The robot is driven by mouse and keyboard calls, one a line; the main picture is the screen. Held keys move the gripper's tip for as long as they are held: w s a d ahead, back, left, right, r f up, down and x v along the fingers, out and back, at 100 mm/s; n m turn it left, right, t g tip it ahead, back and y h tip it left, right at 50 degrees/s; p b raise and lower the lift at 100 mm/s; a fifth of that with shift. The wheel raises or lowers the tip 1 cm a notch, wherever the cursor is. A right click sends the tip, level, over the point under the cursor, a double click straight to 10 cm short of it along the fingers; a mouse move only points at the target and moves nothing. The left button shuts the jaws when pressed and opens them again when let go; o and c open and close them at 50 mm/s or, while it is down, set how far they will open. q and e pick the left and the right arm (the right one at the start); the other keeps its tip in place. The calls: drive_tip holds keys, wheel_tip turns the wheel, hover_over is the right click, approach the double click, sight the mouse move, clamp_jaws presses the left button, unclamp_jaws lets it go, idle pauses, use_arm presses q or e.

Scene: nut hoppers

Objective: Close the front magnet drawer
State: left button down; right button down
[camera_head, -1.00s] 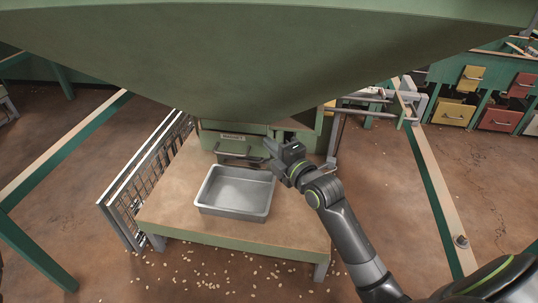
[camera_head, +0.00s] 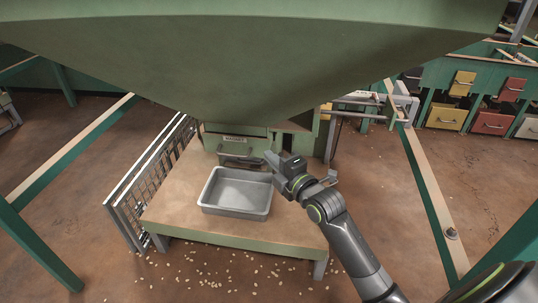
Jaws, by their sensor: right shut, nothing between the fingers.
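The front magnet drawer (camera_head: 244,148) is the green front with a dark handle, below a pale label under the big green hopper. It sits behind the grey metal tray, and I cannot tell how far out it stands. My right gripper (camera_head: 271,158) is shut and empty. Its tips are at the right end of the drawer front, close to the handle; I cannot tell if they touch it. My left gripper is not in view.
The grey tray (camera_head: 236,209) stands empty on a low wooden-topped table (camera_head: 175,215). The hopper (camera_head: 240,70) overhangs from above. A wire mesh panel (camera_head: 150,182) leans at the table's left. Spilled nuts lie on the floor. Coloured drawers (camera_head: 490,122) stand at far right.

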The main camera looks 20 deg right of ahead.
drive_tip(key=s+d+p, duration=0.1)
drive_tip(key=s+p, duration=0.1)
drive_tip(key=s, duration=0.6)
drive_tip(key=shift+s+d+r, duration=0.15)
drive_tip(key=shift+s+d, duration=0.05)
drive_tip(key=shift+s, duration=0.1)
